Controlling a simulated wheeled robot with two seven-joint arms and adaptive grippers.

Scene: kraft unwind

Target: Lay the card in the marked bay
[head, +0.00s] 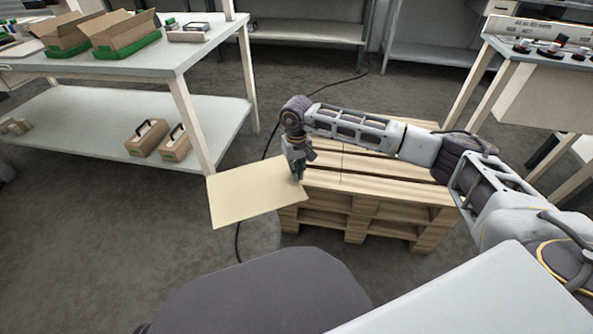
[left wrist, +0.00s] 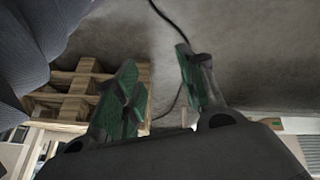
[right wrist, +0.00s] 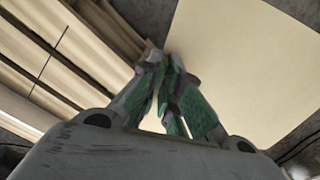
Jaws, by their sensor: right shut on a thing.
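The card (head: 252,191) is a flat, pale tan sheet. In the head view it sticks out to the left of the pallet stack, over the floor. My right gripper (head: 298,176) is shut on the card's right edge, at the left end of the stack. In the right wrist view the card (right wrist: 245,70) spreads out beyond the closed fingers (right wrist: 165,58). My left gripper (left wrist: 157,62) shows only in the left wrist view, its fingers apart with nothing between them. I cannot make out a marked bay for certain; a thin dark line crosses the pallet top.
A wooden pallet stack (head: 375,190) stands under my right forearm. A two-level bench (head: 190,57) with open boxes is at the left, two handled cases (head: 147,137) on its lower shelf. Another table (head: 535,60) is at the right. A black cable (head: 265,150) runs along the floor.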

